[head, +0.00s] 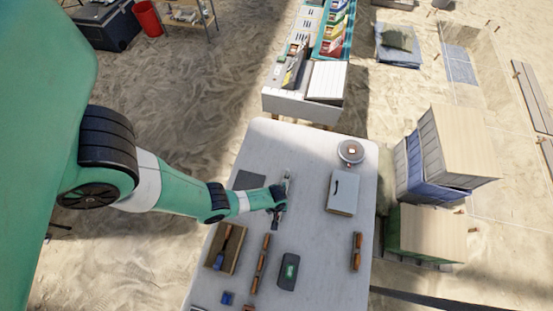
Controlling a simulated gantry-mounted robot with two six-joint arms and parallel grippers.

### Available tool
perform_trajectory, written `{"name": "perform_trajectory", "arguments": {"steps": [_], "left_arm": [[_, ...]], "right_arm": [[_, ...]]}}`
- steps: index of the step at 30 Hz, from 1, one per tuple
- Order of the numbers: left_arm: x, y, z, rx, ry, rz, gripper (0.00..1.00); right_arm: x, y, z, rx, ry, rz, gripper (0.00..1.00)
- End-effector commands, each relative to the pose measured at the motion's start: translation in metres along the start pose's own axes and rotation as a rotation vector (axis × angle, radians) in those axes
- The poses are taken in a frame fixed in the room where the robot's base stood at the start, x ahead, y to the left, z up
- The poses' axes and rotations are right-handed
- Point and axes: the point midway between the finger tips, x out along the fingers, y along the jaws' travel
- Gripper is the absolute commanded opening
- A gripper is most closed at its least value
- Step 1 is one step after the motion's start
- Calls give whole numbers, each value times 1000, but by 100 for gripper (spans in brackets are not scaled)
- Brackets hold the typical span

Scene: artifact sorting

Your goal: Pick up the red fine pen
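My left arm comes in from the left over the white table (310,145). My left gripper (285,197) is over the table's middle, between a dark flat square (251,181) and a white box-like block (342,193). Its fingers are too small to tell whether they are open or shut, or whether they hold something. I cannot make out a red fine pen; it may be hidden by the gripper or too small to see. My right gripper is not in view.
A round pale device (350,152) sits at the table's far right. Nearer are a brown tray (226,247) with a tool, brown-orange pieces (357,252), a dark handheld device (288,271) and small blue items (228,298). Stacked crates (426,157) stand right of the table.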

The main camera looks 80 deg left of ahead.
Motion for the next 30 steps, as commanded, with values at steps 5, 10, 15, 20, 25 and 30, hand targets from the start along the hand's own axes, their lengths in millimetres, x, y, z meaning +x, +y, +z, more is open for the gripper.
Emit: {"name": "perform_trajectory", "arguments": {"steps": [5,10,15,20,25,30], "left_arm": [[17,1,0,1,1,1,58],[24,0,0,1,1,1,58],[53,-1,-1,1,0,1,58],[70,0,-1,1,0,1,58],[66,0,-1,1,0,2,58],[66,0,-1,1,0,2,36]], "right_arm": [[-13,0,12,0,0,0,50],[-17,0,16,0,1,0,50],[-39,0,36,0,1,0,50],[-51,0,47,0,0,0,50],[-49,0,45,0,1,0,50],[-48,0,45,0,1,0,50]]}}
